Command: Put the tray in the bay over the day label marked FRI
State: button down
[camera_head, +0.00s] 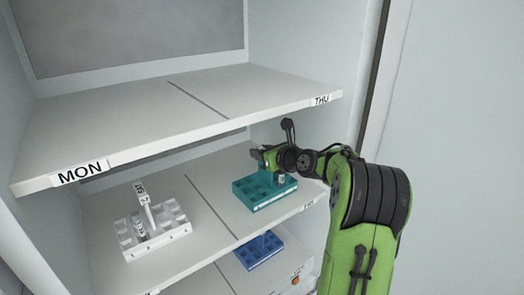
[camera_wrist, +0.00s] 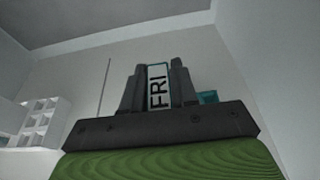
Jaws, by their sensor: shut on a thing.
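A teal compartment tray (camera_head: 264,195) is in the right bay of the middle shelf (camera_head: 212,180). My gripper (camera_head: 264,157) is over it, shut on its upright handle. In the wrist view the handle's plate (camera_wrist: 158,88), marked FRI, stands between the two fingers (camera_wrist: 157,92), and a bit of teal shows right of them. A small vial (camera_head: 281,178) shows at the tray's right part. A small day label (camera_head: 308,206) is on the shelf's front edge below and right of the tray, too small to read. I cannot tell whether the tray touches the shelf.
A white tray (camera_head: 155,236) with an upright tag stands in the left bay, apart from the teal one; a dark line divides the bays. The upper shelf (camera_head: 150,108), labelled MON and THU, is bare overhead. A blue tray (camera_head: 259,250) is on the shelf below.

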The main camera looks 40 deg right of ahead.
jog(key=c, duration=0.8)
grip_release()
jog(key=shift+s, duration=0.1)
jog(key=b+v, duration=0.1)
jog(key=v, duration=1.4)
jog(key=shift+s+a+r+b, duration=0.1)
jog(key=shift+s+a+b, duration=0.05)
jog(key=shift+s+b, duration=0.2)
